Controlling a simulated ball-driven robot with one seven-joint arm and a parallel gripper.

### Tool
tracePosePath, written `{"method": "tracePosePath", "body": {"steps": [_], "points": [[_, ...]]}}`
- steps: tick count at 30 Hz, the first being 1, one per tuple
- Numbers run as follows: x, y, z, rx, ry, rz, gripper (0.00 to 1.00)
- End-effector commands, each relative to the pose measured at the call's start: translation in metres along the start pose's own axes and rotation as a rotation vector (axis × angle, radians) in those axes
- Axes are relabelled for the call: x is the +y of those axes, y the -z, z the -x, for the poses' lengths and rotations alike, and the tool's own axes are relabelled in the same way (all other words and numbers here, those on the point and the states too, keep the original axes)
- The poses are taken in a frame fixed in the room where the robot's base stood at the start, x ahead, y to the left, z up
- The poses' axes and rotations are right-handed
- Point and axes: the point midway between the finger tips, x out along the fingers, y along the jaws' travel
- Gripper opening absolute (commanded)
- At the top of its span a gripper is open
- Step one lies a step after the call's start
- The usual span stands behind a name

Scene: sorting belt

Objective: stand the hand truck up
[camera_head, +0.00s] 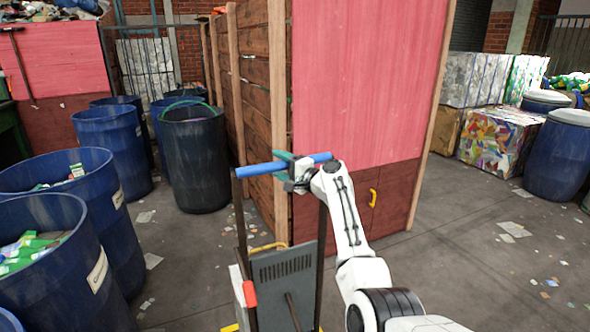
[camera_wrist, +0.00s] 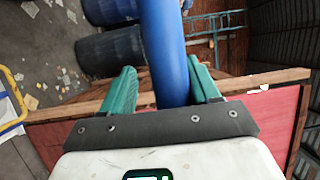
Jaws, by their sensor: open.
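The hand truck's blue handle bar (camera_head: 254,170) runs across the top of dark uprights in the head view. The uprights look roughly upright, but I cannot tell their exact tilt, and the foot is outside the picture. My gripper (camera_head: 291,168) is at the right part of this bar. In the wrist view the blue bar (camera_wrist: 163,45) passes between the two green fingers of my gripper (camera_wrist: 162,88). The jaws are open around the bar. A gap shows on the left finger's side; the right finger is very close to the bar, and contact is unclear.
A wooden stall with a pink panel (camera_head: 365,75) stands right behind the hand truck. Blue barrels (camera_head: 100,190) crowd the left. Bales (camera_head: 497,135) and another blue barrel (camera_head: 556,160) stand at the right. The floor (camera_head: 470,250) at right is open, with scattered scraps.

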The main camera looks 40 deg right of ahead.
Motion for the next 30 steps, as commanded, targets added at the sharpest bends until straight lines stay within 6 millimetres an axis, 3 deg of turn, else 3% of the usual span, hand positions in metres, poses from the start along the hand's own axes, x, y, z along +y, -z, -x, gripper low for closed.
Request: {"method": "tracePosePath", "body": {"steps": [18, 24, 30], "points": [[-0.005, 0.002, 0.086, 0.007, 0.007, 0.010, 0.57], [-0.007, 0.002, 0.102, 0.006, 0.009, 0.011, 0.57], [-0.009, 0.001, 0.106, 0.006, 0.010, 0.011, 0.57]]}}
